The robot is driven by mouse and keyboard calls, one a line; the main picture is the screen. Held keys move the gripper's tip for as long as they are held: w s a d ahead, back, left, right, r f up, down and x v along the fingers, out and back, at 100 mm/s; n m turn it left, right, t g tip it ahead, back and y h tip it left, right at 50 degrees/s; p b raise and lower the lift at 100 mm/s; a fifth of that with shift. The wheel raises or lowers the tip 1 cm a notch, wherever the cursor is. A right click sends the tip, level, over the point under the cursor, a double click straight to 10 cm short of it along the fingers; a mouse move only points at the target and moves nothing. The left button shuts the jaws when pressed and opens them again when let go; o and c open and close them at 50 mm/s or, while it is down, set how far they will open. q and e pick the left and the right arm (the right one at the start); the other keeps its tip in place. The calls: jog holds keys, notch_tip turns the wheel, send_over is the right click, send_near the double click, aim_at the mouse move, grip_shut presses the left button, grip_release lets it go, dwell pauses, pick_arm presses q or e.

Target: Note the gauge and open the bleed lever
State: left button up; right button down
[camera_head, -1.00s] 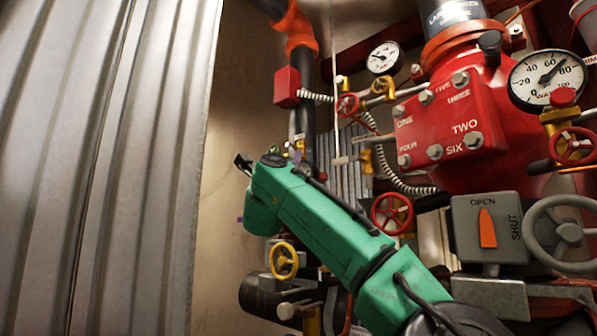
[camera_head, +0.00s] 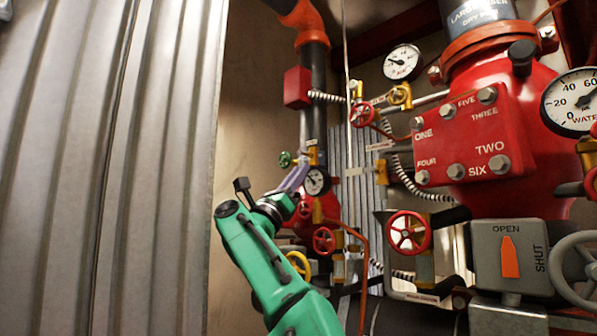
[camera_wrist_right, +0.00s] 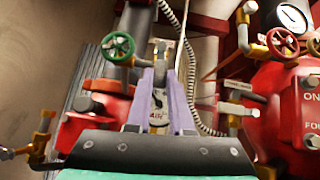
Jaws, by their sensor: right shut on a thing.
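My right arm is green, and its right gripper (camera_head: 302,170) with purple fingers is at the small pipework beside the dark vertical pipe. The wrist view shows the right gripper (camera_wrist_right: 163,72) shut on a small pale lever (camera_wrist_right: 160,52) by a brass fitting; the fingers hide part of it, and I cannot tell how far it is turned. A small white air gauge (camera_head: 316,181) sits just below the fingertips. It also shows between the fingers in the wrist view (camera_wrist_right: 157,112), too small to read. My left gripper is not in view.
A green handwheel (camera_head: 286,159) is close left of the fingers. Red handwheels (camera_head: 408,233) and a yellow one (camera_head: 299,264) stand near. The red valve body (camera_head: 470,140), grey OPEN/SHUT box (camera_head: 510,258) and water gauge (camera_head: 575,103) fill the right. A corrugated wall (camera_head: 90,170) bounds the left.

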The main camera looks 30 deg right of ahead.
jog(key=shift+s+r, duration=0.15)
jog(key=shift+r, duration=0.15)
jog(key=c, duration=0.8)
grip_release()
jog(key=shift+f, duration=0.15)
